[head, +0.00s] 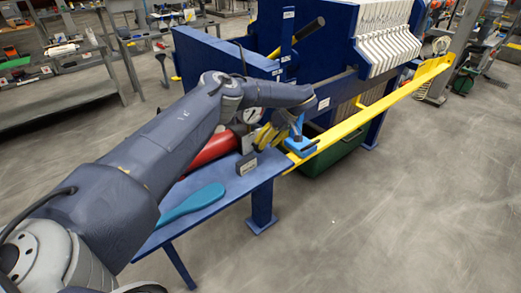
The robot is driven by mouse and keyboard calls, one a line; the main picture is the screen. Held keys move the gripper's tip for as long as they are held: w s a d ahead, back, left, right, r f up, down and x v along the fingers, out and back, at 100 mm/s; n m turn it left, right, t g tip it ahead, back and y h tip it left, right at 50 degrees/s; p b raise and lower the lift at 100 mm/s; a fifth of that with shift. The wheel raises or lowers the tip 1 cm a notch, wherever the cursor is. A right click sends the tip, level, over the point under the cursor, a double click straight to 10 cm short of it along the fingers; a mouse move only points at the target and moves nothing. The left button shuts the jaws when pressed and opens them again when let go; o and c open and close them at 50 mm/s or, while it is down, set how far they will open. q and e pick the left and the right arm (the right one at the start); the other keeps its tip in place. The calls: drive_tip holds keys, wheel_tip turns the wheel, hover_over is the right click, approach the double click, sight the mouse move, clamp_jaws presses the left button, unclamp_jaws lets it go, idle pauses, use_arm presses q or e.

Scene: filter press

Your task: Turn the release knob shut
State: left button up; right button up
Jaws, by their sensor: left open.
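My left arm comes in from the left and reaches over the pump end of the filter press. My left gripper (297,134) is open and points down, just above a small bright blue part (301,148) at the right end of the blue shelf. I cannot make out the release knob for certain; it is too small here or hidden by the gripper. I cannot tell whether the fingers touch the blue part. A red cylinder (208,150) and a round gauge (251,115) are beside the arm. My right gripper is not in view.
A green bin (335,158) stands below.

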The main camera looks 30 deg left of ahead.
sight(257, 147)
use_arm(q)
drive_tip(key=shift+x, duration=2.1)
